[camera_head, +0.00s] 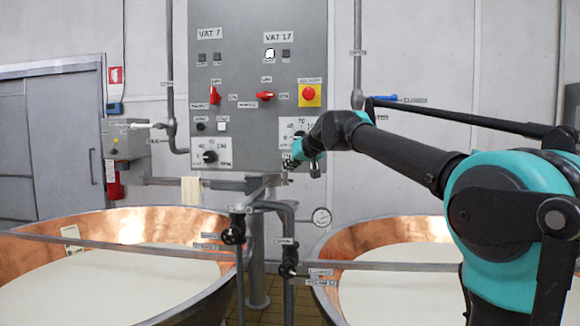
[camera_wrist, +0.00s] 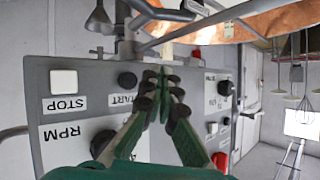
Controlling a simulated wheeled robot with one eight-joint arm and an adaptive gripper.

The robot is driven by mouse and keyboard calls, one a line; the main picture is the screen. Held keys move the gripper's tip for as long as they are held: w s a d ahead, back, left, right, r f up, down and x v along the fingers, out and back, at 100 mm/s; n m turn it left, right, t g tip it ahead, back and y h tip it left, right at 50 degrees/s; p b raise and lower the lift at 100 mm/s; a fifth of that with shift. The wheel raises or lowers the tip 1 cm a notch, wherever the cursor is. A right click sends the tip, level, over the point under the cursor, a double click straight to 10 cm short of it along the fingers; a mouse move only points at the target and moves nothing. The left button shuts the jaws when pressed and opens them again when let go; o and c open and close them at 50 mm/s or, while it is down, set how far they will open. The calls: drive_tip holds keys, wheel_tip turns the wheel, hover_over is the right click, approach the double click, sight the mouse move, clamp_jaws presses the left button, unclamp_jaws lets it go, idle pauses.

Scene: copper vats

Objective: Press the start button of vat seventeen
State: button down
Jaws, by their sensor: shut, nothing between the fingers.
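The grey control panel (camera_head: 240,80) has a VAT 17 column (camera_head: 278,37) on its right and a VAT 7 column (camera_head: 209,33) on its left. In the head view my arm hides the button row of vat seventeen. The wrist view is upside down and shows a round black START button (camera_wrist: 127,80) beside a square white STOP button (camera_wrist: 64,82). My gripper (camera_wrist: 164,76) is shut and empty, its tips just right of the START button in that view. In the head view my gripper (camera_head: 292,160) is before the panel's lower right; contact cannot be told.
A red emergency button (camera_head: 309,94) on a yellow plate and a red switch (camera_head: 265,96) sit above my gripper. An RPM dial (camera_wrist: 103,143) is near the START button. Copper vats (camera_head: 120,225) and pipes (camera_head: 290,225) lie below the panel.

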drive_tip(key=shift+w+d, duration=0.1)
drive_tip(key=shift+w, duration=2.3)
drive_tip(key=shift+w, duration=0.4)
drive_tip(key=shift+w, duration=0.5)
drive_tip(key=shift+s, duration=0.15)
idle(0.5)
drive_tip(key=shift+s, duration=0.8)
drive_tip(key=s, duration=0.5)
